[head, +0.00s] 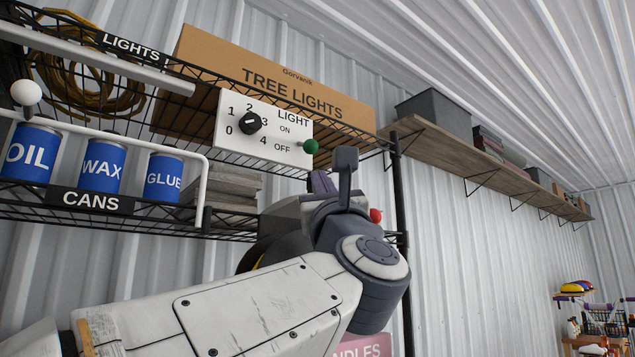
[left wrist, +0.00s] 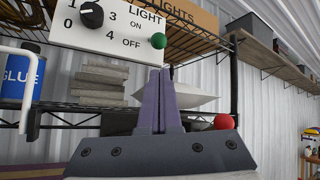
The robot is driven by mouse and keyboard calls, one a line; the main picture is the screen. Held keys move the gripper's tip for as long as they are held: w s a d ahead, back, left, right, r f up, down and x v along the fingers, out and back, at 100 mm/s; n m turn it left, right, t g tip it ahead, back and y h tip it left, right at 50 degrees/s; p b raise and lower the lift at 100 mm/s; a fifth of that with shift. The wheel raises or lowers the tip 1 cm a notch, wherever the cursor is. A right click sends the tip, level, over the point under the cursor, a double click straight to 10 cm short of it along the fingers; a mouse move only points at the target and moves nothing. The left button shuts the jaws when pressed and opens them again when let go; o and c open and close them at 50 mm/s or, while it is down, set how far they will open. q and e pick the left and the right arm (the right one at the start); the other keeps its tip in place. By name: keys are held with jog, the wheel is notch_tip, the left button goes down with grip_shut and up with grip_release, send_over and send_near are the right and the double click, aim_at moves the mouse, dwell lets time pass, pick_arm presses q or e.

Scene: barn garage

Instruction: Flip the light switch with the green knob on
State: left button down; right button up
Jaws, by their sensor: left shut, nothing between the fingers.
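The white switch panel (head: 231,126) hangs at the front of the upper wire shelf, with a black dial and the words LIGHT, ON and OFF. Its green knob (head: 310,146) sits at the panel's right edge, at about the height of the OFF label. In the left wrist view the green knob (left wrist: 158,41) is just above the fingertips. My left gripper (left wrist: 160,72) is shut and empty, pointing up below the knob, with a small visible gap. In the head view my left gripper (head: 322,182) is partly hidden behind its own wrist. My right gripper is not in view.
A red knob (head: 376,215) is right of my left wrist. Blue cans (head: 103,172) stand on the lower shelf behind a white rail (head: 203,190) with a white knob. A black shelf post (head: 399,200) stands to the right. A wooden wall shelf (head: 480,166) lies beyond.

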aim_at(306, 146)
pick_arm(q)
jog(key=shift+r, duration=0.1)
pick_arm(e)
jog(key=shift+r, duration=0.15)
pick_arm(q)
jog(key=p+x, duration=0.7)
jog(key=x, duration=0.3)
jog(key=shift+p, duration=0.3)
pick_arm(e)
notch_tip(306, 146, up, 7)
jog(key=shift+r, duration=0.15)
pick_arm(q)
jog(key=shift+d, duration=0.15)
